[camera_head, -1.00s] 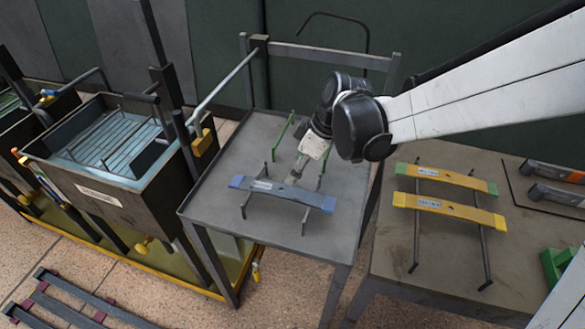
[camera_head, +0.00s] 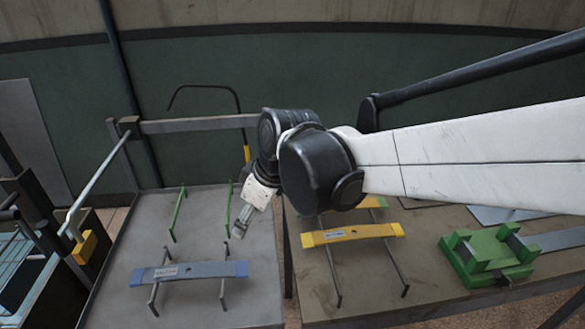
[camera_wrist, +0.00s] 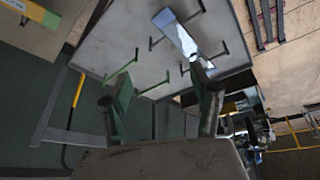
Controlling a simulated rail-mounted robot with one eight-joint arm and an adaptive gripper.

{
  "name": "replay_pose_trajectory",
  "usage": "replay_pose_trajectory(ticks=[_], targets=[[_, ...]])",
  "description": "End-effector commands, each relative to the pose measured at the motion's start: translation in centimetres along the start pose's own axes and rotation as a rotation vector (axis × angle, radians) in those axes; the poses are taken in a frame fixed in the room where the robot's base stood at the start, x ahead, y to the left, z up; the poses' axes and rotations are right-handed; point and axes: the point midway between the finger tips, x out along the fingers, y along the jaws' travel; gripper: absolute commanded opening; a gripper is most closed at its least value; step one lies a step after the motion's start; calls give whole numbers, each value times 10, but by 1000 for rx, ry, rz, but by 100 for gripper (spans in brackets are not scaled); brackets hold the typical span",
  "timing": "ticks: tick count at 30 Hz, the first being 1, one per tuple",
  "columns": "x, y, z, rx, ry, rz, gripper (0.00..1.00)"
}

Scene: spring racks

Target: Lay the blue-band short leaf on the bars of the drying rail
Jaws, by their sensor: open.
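The blue-band short leaf (camera_head: 205,271), grey with blue ends and a pale label, lies across two dark bars (camera_head: 223,292) on the grey table (camera_head: 125,305). It also shows in the wrist view (camera_wrist: 181,37), where glare whitens one end. My gripper (camera_head: 238,230) is open and empty, behind and above the leaf's right end and apart from it. In the wrist view its two fingers (camera_wrist: 161,103) stand wide apart with nothing between them. Two green bars (camera_head: 177,214) stand behind the leaf on the same table and are bare.
On the right table, a yellow-ended leaf (camera_head: 352,235) lies across dark bars (camera_head: 395,265). Another yellow leaf with a green end (camera_head: 377,202) is partly hidden by my arm. A green block fixture (camera_head: 487,252) stands farther right. A raised rail (camera_head: 200,124) runs behind the grey table.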

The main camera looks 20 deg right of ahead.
Motion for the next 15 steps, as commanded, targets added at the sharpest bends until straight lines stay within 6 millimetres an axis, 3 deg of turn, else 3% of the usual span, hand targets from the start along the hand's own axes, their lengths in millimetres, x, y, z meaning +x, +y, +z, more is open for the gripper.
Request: replay_pose_trajectory(ticks=[6,15], targets=[[-44,12,54,254,32,130,59],[-84,16,126,583,111,296,59]])
